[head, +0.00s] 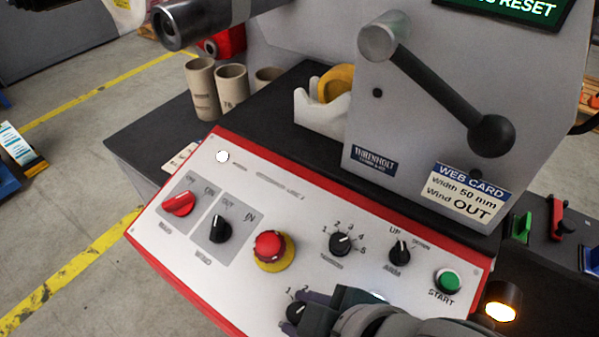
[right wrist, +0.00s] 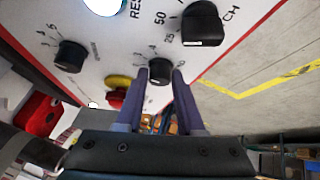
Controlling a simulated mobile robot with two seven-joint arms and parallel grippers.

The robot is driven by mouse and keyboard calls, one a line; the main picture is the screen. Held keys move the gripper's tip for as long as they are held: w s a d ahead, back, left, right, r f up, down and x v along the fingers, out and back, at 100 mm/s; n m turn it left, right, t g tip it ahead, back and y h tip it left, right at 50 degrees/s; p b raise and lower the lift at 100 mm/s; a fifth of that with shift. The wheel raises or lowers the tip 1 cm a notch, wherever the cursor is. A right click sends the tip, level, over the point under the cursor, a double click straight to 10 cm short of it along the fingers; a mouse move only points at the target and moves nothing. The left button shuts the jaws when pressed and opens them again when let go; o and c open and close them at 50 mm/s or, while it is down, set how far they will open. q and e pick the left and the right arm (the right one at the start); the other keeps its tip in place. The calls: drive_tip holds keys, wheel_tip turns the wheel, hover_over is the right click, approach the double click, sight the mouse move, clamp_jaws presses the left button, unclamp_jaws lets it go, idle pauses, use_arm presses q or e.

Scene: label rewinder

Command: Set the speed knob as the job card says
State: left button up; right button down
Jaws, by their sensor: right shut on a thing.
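A small black knob (head: 296,311) with the numbers 1 and 2 beside it sits at the panel's lower edge. I take it as the speed knob, but its name label is hidden. My right gripper (head: 310,303) is shut on this knob, which also shows between the fingertips in the right wrist view (right wrist: 160,70). Its pointer direction is unclear. A web card (head: 461,192) on the machine reads "Width 50 mm, Wind OUT"; I see no speed figure on it. My left gripper is not in view.
The panel (head: 212,270) also holds a tension knob (head: 341,243), a red mushroom button (head: 268,245), an arm switch (head: 400,251) and a green start button (head: 449,281). Another black knob (right wrist: 202,24), marked 25 and 50, is close to the right gripper. A crank lever (head: 440,90) stands above.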

drive_tip(key=c, duration=0.5)
unclamp_jaws()
drive_tip(key=shift+r, duration=0.1)
drive_tip(key=shift+s+d+r, duration=0.15)
drive_tip(key=shift+r, duration=0.15)
drive_tip(key=p+v, duration=0.3)
drive_tip(key=v, duration=0.6)
drive_tip(key=shift+s, duration=0.1)
